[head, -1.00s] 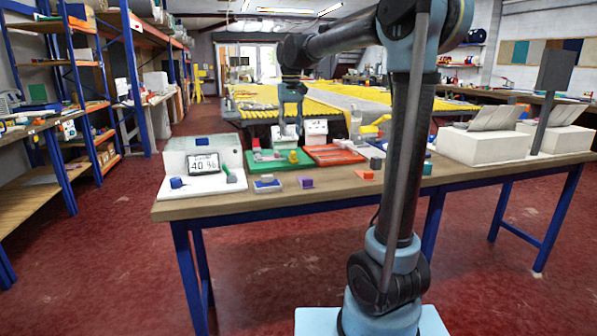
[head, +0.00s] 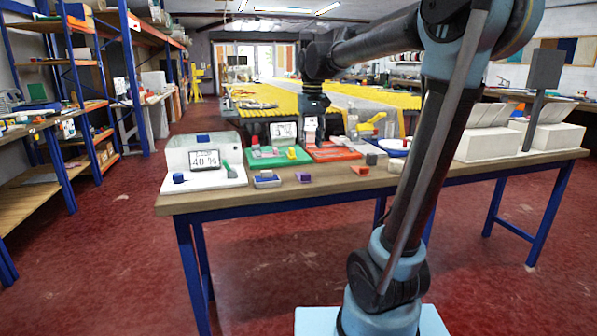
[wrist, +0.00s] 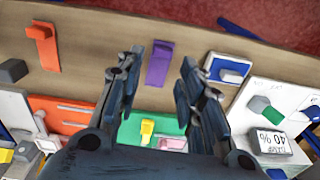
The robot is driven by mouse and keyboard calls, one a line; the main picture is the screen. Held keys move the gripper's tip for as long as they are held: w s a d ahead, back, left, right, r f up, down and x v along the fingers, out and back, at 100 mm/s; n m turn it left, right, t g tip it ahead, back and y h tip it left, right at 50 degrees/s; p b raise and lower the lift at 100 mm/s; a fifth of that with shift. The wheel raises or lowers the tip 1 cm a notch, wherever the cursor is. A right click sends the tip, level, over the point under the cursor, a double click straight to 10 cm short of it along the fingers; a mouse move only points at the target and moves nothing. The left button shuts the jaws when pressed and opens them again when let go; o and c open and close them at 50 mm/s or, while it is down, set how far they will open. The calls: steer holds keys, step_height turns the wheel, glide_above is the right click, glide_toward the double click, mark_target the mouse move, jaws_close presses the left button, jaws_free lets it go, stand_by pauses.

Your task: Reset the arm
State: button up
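My arm reaches over the wooden workbench (head: 420,181). My gripper (head: 312,128) hangs above the back of the bench in the head view, near the green tray (head: 262,163) and the red tray (head: 345,154). In the wrist view my gripper (wrist: 160,65) has its two dark fingers spread apart with nothing held between them. A purple block (wrist: 159,62) shows beyond the gap and appears to lie on the bench below. It also shows in the head view (head: 303,177).
A white unit (head: 232,175) with a display reading 40 % stands at the bench's left. A blue-and-white item (head: 267,181), an orange piece (head: 360,171) and a grey block (head: 371,159) lie nearby. White boxes (head: 490,146) stand at the right. The front bench strip is mostly clear.

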steer(key=s+d+f+m+t, duration=0.1)
steer(key=s+d+f, duration=0.6)
steer(key=s+f, duration=0.5)
steer(key=s+d+f+m, duration=0.1)
steer(key=s+d+f, duration=0.6)
steer(key=s+f, duration=0.5)
steer(key=shift+s+d+t, duration=0.4)
steer(key=shift+s, duration=0.1)
steer(key=shift+w+f, duration=0.2)
steer(key=shift+w, duration=0.25)
